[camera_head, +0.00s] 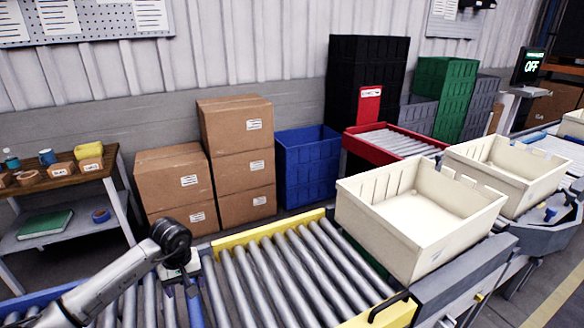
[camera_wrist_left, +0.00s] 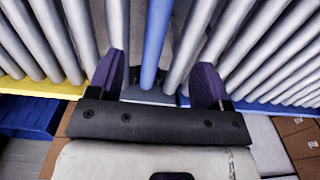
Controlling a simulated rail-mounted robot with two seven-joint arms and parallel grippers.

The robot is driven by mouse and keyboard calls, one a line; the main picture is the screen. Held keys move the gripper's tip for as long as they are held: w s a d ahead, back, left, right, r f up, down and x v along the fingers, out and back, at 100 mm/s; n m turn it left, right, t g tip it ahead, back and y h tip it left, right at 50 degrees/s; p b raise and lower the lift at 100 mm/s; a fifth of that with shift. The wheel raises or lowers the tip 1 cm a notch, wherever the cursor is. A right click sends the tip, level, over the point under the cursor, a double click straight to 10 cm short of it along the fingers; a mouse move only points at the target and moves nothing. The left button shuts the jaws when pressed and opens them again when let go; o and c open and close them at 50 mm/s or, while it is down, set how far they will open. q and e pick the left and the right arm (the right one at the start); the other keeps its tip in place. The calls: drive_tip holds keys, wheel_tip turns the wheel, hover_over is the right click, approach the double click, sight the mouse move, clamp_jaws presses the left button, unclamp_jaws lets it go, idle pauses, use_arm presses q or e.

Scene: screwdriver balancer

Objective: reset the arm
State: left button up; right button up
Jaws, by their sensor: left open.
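My left arm comes in from the lower left in the head view, and my left gripper (camera_head: 182,286) hangs over the roller conveyor (camera_head: 262,274), near the blue divider strip. In the left wrist view my left gripper (camera_wrist_left: 158,66) has its two purple fingers spread apart with nothing between them. Rollers and a blue bar (camera_wrist_left: 155,45) show beyond the fingers. Whether the fingertips touch the conveyor I cannot tell. My right arm and gripper are not in view.
An empty cream tote (camera_head: 418,214) sits on the conveyor at the right, with another cream tote (camera_head: 508,172) behind it. Cardboard boxes (camera_head: 236,124), a blue crate (camera_head: 308,165) and a shelf table (camera_head: 62,190) stand along the back. The yellow-framed rollers are bare. A screen (camera_head: 530,66) reads OFF.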

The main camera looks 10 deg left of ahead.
use_arm(q)
drive_tip(key=w+d+r+n+t+h, duration=0.3)
drive_tip(key=w+d+n+t+h, duration=0.25)
drive_tip(key=w+n, duration=0.25)
drive_tip(key=w+d+r+n+t+h, duration=0.35)
drive_tip(key=d+r+n+t, duration=0.35)
drive_tip(key=r, duration=0.4)
drive_tip(key=s+r+n+t+y, duration=0.35)
drive_tip(key=r+n+t, duration=0.35)
drive_tip(key=r+n, duration=0.5)
drive_tip(key=s+r+n+t+y, duration=0.35)
drive_tip(key=r+n+t, duration=0.35)
drive_tip(key=r+n, duration=0.55)
drive_tip(key=s+d+f+n+g+y+p, duration=0.1)
drive_tip(key=s+f+n+g+y, duration=0.1)
drive_tip(key=s+f+n+g, duration=0.75)
drive_tip(key=s+d+f+n+g+y+p, duration=0.1)
drive_tip(key=s+f+n+g, duration=0.4)
drive_tip(key=f+n, duration=0.85)
drive_tip(key=s+d+f+g+h+p, duration=0.15)
drive_tip(key=s+f+g, duration=0.75)
drive_tip(key=s+f, duration=1.95)
wheel_tip(320, 180, up, 38)
drive_tip(key=p, duration=3.8)
drive_tip(key=shift+a+r+t, duration=0.2)
drive_tip(key=shift+a+t, duration=0.05)
drive_tip(key=shift+t, duration=0.05)
